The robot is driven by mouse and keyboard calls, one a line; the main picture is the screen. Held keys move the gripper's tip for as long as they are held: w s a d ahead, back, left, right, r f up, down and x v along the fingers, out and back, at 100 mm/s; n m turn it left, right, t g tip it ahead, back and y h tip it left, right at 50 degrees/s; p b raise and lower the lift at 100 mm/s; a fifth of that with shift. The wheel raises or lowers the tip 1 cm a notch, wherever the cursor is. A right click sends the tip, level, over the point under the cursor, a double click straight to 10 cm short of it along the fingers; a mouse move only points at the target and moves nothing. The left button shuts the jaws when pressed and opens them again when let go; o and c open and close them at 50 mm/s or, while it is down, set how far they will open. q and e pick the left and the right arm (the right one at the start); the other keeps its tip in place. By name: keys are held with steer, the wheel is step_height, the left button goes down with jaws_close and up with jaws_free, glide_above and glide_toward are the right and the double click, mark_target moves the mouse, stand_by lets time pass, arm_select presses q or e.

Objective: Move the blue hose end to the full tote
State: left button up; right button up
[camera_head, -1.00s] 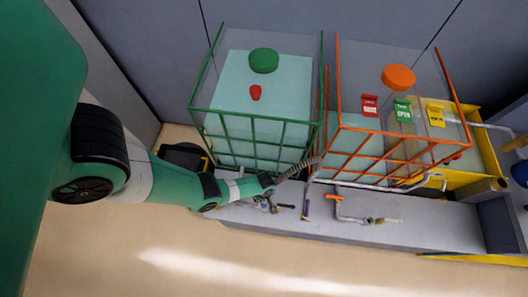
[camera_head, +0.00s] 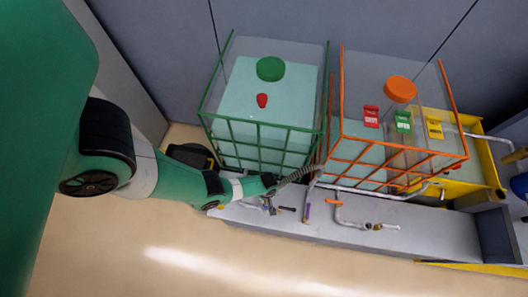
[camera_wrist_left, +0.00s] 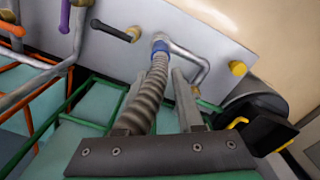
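The blue hose end (camera_wrist_left: 160,48) is a blue collar on a grey ribbed hose (camera_wrist_left: 150,92), and it sits at a metal pipe mouth in the left wrist view. My left gripper (camera_wrist_left: 161,75) has its two fingers apart, with the hose running over the left finger. The collar is beyond the fingertips. In the head view my left gripper (camera_head: 272,182) is in front of the green-framed tote (camera_head: 262,128), whose pale liquid stands high. The orange-framed tote (camera_head: 372,150) to the right has a lower liquid level. My right gripper is out of view.
Grey pipes with a black handle (camera_head: 287,209), a purple handle (camera_head: 307,212) and an orange handle (camera_head: 333,201) lie along a grey ledge (camera_head: 430,238). A yellow bin (camera_head: 475,175) stands at right. The beige floor in front is clear.

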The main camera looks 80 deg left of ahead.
arm_select(q)
steer(key=shift+w+m, duration=0.15)
steer(key=shift+m, duration=1.05)
steer(key=shift+c, duration=1.1)
steer(key=m, duration=0.1)
steer(key=w+m, duration=0.1)
steer(key=m, duration=0.1)
steer(key=w+m, duration=0.1)
steer(key=m, duration=0.1)
steer(key=shift+r+t, duration=0.4)
jaws_close()
steer(key=m+t+b, duration=0.2)
steer(key=m+t, duration=0.1)
steer(key=m, duration=1.2)
glide_toward(267, 203)
steer(key=shift+h, duration=0.3)
steer(key=b+x, duration=0.6)
steer(key=shift+a+f, duration=0.1)
steer(key=shift+f, duration=0.3)
steer(key=shift+r, duration=0.1)
